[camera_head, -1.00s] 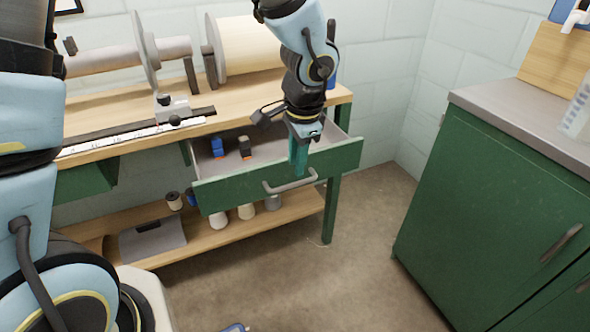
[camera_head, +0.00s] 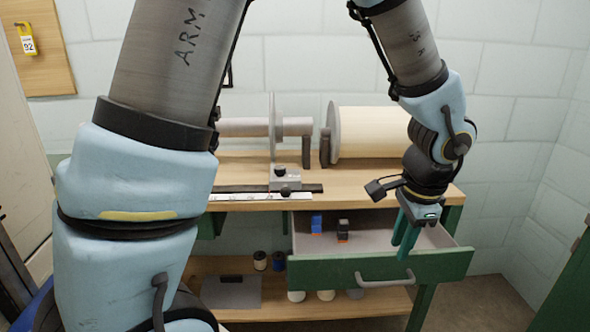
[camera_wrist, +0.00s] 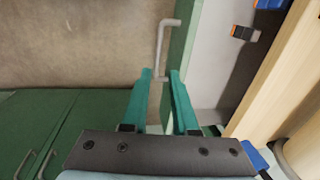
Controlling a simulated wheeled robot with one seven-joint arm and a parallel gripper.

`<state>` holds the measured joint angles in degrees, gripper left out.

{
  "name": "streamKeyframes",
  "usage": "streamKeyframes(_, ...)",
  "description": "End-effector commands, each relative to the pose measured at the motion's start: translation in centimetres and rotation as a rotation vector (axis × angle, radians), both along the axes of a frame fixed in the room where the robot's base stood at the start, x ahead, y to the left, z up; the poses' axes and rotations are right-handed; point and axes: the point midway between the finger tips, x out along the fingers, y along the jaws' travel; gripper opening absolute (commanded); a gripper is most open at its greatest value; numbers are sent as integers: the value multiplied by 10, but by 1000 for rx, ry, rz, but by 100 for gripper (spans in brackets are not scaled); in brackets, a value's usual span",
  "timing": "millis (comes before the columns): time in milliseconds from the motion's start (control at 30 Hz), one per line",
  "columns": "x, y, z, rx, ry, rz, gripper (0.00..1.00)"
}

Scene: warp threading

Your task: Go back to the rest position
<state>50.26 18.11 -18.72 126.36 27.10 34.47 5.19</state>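My gripper (camera_head: 406,235) has teal fingers and hangs over the right part of the open drawer (camera_head: 425,266) in the head view. In the wrist view the two fingers (camera_wrist: 161,76) are apart, with nothing between them that they hold. The drawer's green front (camera_wrist: 184,45) and grey handle (camera_wrist: 163,40) lie beyond the fingertips. I cannot tell whether a finger touches the drawer front.
A blue item (camera_head: 316,224) and a black item (camera_head: 343,229) sit in the drawer. The wooden bench (camera_head: 375,185) carries a cream roll (camera_head: 372,132) and a clamp (camera_head: 285,178). A green cabinet (camera_head: 568,295) stands at right. Spools (camera_head: 278,261) are on the lower shelf.

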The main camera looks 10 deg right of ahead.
Motion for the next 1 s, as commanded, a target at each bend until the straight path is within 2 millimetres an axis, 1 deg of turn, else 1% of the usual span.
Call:
streamKeyframes(67,16,16,9,-5,4,72,27)
streamKeyframes(167,46,56,25,-19,18,250,27)
streamKeyframes(233,70,97,39,-39,31,424,27)
streamKeyframes(267,79,116,45,-49,36,509,27)
streamKeyframes(300,90,142,53,-65,43,622,27)
streamKeyframes(333,96,162,59,-78,48,706,27)
streamKeyframes(367,100,181,64,-90,52,788,27)
streamKeyframes(400,105,205,71,-110,56,896,27)
streamKeyframes(467,109,239,80,-138,61,1050,27)
streamKeyframes(500,110,259,86,-157,62,1145,27)
streamKeyframes(600,107,299,96,-198,64,1339,27)
streamKeyframes(700,103,324,102,-229,62,1469,27)
streamKeyframes(800,100,336,103,-246,62,1534,27)
streamKeyframes(1000,100,339,102,-249,61,1548,27)
